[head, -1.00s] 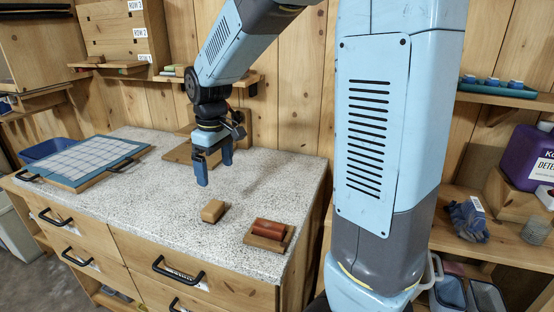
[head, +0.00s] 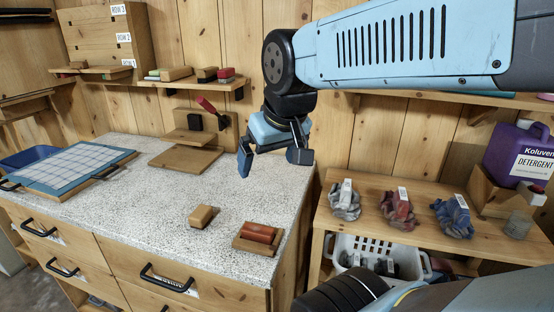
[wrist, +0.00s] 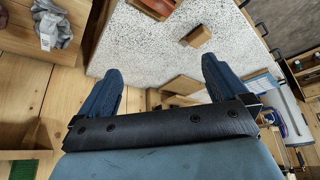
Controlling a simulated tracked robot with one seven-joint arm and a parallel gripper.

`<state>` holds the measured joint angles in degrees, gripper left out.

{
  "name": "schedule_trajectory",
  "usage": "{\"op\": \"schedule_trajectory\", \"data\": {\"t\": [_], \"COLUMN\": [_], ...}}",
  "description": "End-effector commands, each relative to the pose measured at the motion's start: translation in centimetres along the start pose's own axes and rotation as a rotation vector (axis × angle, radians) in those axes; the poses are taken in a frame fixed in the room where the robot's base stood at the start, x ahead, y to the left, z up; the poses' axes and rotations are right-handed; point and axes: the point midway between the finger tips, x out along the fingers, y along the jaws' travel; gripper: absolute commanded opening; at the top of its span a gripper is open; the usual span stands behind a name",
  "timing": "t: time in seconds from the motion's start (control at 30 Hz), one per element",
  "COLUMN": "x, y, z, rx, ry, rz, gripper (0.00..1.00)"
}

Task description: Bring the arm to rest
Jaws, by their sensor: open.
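My gripper (head: 275,158) hangs open and empty above the right back part of the speckled countertop (head: 130,215) in the head view. Its two blue fingers point down and stand well apart. In the wrist view my gripper (wrist: 158,85) shows nothing between its fingers. My blue arm reaches in from the upper right of the head view, bent at the dark joint above the gripper.
A wooden block (head: 201,216) and a tray with a red roll (head: 259,234) lie on the counter. A stand with a red handle (head: 190,150) is behind.

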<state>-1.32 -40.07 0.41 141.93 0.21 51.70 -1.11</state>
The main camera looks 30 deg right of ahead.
Motion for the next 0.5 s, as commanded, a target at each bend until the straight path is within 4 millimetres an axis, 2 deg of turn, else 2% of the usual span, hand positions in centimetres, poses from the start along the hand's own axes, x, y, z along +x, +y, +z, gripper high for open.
{"op": "schedule_trajectory", "data": {"t": [0.17, 0.5], "x": [-0.62, -0.65], "y": [0.80, 0.79], "z": [1.16, 1.25], "rx": [0.041, 0.045], "ry": [0.028, 0.030], "rz": [0.012, 0.013], "gripper": [1.00, 1.00]}}
